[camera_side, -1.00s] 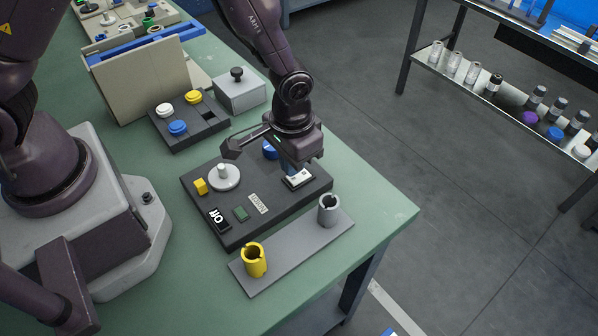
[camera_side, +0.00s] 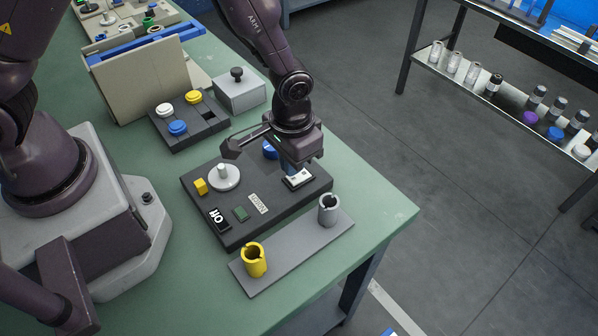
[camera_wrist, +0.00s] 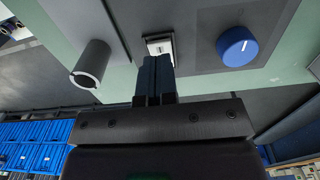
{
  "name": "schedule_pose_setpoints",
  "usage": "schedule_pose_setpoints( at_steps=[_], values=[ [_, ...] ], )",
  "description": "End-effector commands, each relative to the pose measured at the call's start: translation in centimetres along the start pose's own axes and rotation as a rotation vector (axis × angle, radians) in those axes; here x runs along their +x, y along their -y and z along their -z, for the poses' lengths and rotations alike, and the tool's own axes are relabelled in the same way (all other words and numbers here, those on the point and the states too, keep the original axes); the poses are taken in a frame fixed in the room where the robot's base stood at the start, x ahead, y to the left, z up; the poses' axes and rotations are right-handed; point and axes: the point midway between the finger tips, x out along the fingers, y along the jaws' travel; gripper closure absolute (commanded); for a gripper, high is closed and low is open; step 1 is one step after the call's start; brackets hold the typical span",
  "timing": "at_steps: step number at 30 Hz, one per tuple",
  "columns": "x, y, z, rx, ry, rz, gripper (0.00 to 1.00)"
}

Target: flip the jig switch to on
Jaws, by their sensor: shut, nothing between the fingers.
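The jig (camera_side: 283,210) is a dark panel on the green table. Its white rocker switch (camera_side: 298,179) sits near the right end. It also shows in the wrist view (camera_wrist: 160,46), just beyond the fingertips. My gripper (camera_side: 290,168) is shut and empty, pointing down at the switch from above. In the wrist view the two dark fingers (camera_wrist: 155,72) are together and overlap the lower edge of the switch. I cannot tell whether they touch it.
The jig also carries a blue knob (camera_wrist: 237,46), a white round knob (camera_side: 224,176), a yellow block (camera_side: 201,186) and a green button (camera_side: 240,214). A grey strip (camera_side: 290,256) in front holds a yellow cup (camera_side: 254,260) and a grey cup (camera_side: 328,210).

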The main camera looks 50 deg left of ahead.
Motion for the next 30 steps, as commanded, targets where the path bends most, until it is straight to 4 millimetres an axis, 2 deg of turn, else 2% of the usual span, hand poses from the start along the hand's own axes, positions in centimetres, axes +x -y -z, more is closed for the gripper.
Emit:
schedule_pose_setpoints(
  at_steps=[30],
  values=[
    [0.7, -0.01, 0.02, 0.0, 0.0, 0.0, 1.0]
  ],
)
